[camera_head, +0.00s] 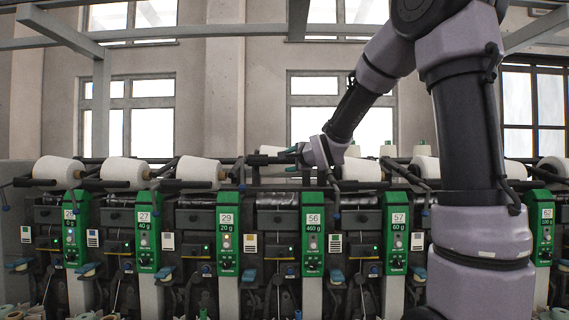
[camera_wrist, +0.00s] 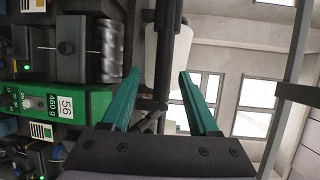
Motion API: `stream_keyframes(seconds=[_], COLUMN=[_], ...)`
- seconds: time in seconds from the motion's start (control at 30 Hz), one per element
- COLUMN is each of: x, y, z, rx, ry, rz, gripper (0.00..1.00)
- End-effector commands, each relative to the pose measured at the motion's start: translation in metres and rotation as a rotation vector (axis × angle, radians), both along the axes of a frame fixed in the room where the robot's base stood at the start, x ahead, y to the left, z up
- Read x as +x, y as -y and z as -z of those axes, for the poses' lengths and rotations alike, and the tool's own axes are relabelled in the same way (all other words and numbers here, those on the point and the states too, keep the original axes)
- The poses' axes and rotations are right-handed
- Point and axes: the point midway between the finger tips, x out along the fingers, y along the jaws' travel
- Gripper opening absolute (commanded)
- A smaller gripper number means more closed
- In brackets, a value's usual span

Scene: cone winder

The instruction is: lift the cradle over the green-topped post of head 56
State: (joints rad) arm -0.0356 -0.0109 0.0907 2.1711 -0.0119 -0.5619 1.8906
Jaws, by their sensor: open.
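The green-topped post of head 56 (camera_head: 313,226) stands at the middle of the machine front. It also shows sideways at the left of the wrist view (camera_wrist: 62,104), with its "56" and "460 g" labels. My gripper (camera_head: 292,155) is above and slightly left of this post, at cradle height. In the wrist view my gripper (camera_wrist: 160,74) is open, with its two teal fingers apart. A dark cradle bar (camera_wrist: 164,60) shows between the fingers, with a white cone (camera_wrist: 180,45) beside it. I cannot tell whether the fingers reach around the bar.
Neighbouring posts 29 (camera_head: 227,235) and 57 (camera_head: 397,235) stand on either side. White cones (camera_head: 200,170) and dark cradle arms line the top of the machine. A grey overhead beam (camera_wrist: 297,92) shows at the right of the wrist view.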

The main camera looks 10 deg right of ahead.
Motion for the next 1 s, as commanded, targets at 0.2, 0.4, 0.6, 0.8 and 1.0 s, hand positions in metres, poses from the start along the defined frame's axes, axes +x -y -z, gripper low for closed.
stream_keyframes(seconds=[0.2, 0.4, 0.6, 0.8, 1.0], x=[-0.024, -0.027, -0.026, -0.026, -0.026], y=[0.005, 0.006, 0.006, 0.006, 0.006], z=[-0.002, -0.003, -0.003, -0.003, -0.003], rx=[-0.001, 0.0, -0.001, -0.001, -0.001], ry=[0.0, 0.0, 0.0, 0.0, 0.0], rz=[0.0, 0.0, 0.0, 0.0, 0.0], gripper=[0.61, 0.61, 0.61, 0.61, 0.61])
